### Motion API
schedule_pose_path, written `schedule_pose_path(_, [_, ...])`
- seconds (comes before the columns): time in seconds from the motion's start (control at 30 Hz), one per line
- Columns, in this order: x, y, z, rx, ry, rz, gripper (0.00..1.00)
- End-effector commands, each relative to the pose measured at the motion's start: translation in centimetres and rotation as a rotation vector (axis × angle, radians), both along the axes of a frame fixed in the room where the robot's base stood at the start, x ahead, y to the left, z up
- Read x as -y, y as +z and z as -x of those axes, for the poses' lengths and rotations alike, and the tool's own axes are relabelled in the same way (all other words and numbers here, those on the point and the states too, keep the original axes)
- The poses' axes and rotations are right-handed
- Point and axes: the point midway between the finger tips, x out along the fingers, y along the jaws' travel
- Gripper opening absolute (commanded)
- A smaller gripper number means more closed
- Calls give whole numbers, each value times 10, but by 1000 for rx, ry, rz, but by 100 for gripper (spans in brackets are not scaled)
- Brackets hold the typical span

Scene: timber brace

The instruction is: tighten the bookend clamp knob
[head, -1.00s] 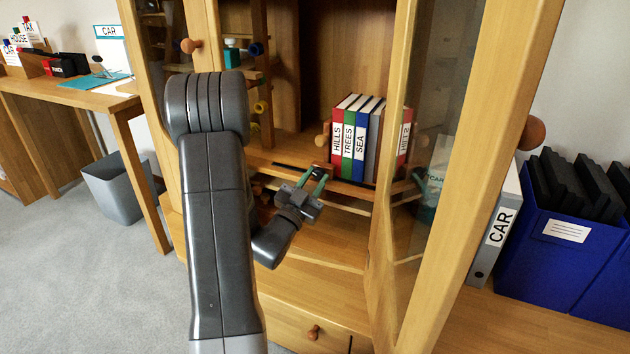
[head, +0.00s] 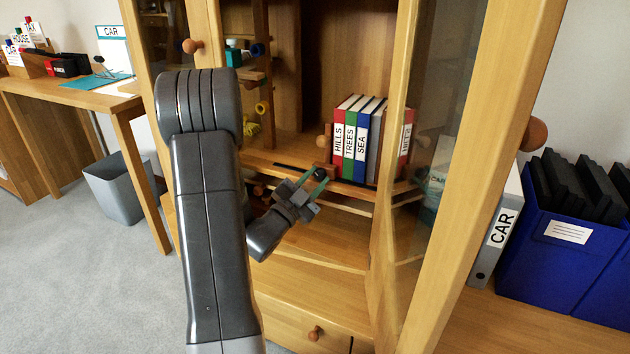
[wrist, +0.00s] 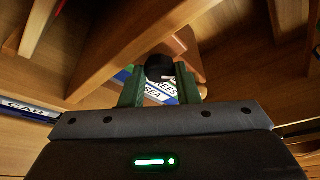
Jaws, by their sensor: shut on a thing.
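The black clamp knob (head: 321,172) sits at the foot of the wooden bookend (head: 324,143), at the front edge of the cabinet shelf. My gripper (head: 312,183) reaches up to it from the lower left, its green fingers shut on the knob. In the wrist view the knob (wrist: 159,68) shows between the two finger tips, with the brown bookend (wrist: 188,48) just behind it. The fingers hide the knob's sides. The row of books (head: 362,142) stands upright right of the bookend, labelled HILLS, TREES and SEA.
The open glass door (head: 430,160) stands close to the right of my gripper. Wooden rails (head: 345,204) lie just below the shelf. A blue bin (head: 535,245) and a CAR binder (head: 496,232) are at the right. A grey wastebasket (head: 115,190) stands at the left.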

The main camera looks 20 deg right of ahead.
Motion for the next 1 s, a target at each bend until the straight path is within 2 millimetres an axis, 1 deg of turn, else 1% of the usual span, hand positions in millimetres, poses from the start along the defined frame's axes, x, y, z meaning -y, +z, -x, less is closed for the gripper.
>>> schedule_pose_path(0.13, [0,-1,0,-3,0,-1,6])
schedule_pose_path(0.17, [0,-1,0,-3,0,-1,34])
schedule_pose_path(0.23, [0,-1,0,-3,0,-1,48])
schedule_pose_path(0.27, [0,-1,0,-3,0,-1,50])
schedule_pose_path(0.77, [1,-1,1,-10,-3,4,50])
schedule_pose_path(0.87, [1,-2,1,-42,-2,31,50])
schedule_pose_path(1.0, [2,-3,2,-145,-4,118,50])
